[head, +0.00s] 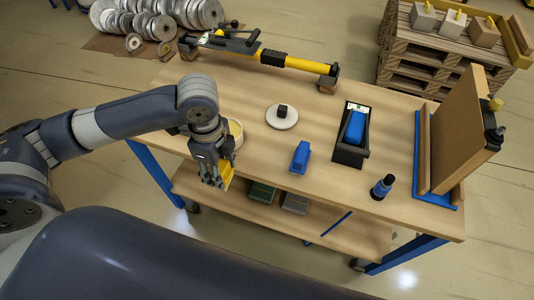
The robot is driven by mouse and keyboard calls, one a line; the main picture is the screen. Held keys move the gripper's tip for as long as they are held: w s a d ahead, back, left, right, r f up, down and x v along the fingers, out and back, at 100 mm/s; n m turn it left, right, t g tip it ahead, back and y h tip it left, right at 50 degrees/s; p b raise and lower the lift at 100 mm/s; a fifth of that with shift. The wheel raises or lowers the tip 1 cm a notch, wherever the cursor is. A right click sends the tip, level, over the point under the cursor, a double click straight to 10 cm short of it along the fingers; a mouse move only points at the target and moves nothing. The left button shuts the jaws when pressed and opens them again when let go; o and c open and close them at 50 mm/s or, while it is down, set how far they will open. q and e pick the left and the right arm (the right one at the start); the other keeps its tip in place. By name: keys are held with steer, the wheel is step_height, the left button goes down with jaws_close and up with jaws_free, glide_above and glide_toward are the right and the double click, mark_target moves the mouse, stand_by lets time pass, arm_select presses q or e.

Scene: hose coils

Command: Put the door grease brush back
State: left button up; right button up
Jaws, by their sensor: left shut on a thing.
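My left gripper (213,170) is shut on a yellow thing (228,176) at the left front edge of the wooden workbench (320,190). The yellow thing may be the grease brush, but the gripper hides much of it and I cannot tell its full shape. A round, pale cup or pot (237,131) stands on the bench just behind the gripper, partly hidden by it. A brown door-like panel (459,130) stands upright in a blue frame at the right end of the bench. My right gripper is not in view.
On the bench are a yellow-and-black tool (275,58), a white disc (282,117) with a dark block, a blue block (300,157), a black tray (349,152) with a blue piece, and a dark bottle (382,187). Pallets (415,70) stand behind. The bench's front middle is clear.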

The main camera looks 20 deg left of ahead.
arm_select(q)
steer(key=shift+w+d+f, duration=0.1)
steer(key=shift+w, duration=0.15)
steer(key=w+d+p, duration=0.1)
steer(key=w+d, duration=0.1)
steer(key=w, duration=0.2)
steer(key=w+d+f+p, duration=0.1)
steer(key=w+d, duration=0.1)
steer(key=w, duration=0.3)
steer(key=w+d+p, duration=0.1)
steer(key=w+d, duration=0.2)
steer(key=w, duration=0.1)
steer(key=shift+w+f, duration=0.2)
steer(key=shift+w, duration=0.2)
step_height(320, 180, down, 3)
steer(key=shift+s+f+p, duration=0.1)
steer(key=shift+f+p, duration=0.1)
steer(key=shift+p, duration=0.35)
steer(key=shift+f, duration=0.15)
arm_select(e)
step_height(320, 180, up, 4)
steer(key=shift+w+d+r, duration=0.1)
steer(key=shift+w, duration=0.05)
arm_select(q)
steer(key=o, duration=1.3)
steer(key=shift+f, duration=0.1)
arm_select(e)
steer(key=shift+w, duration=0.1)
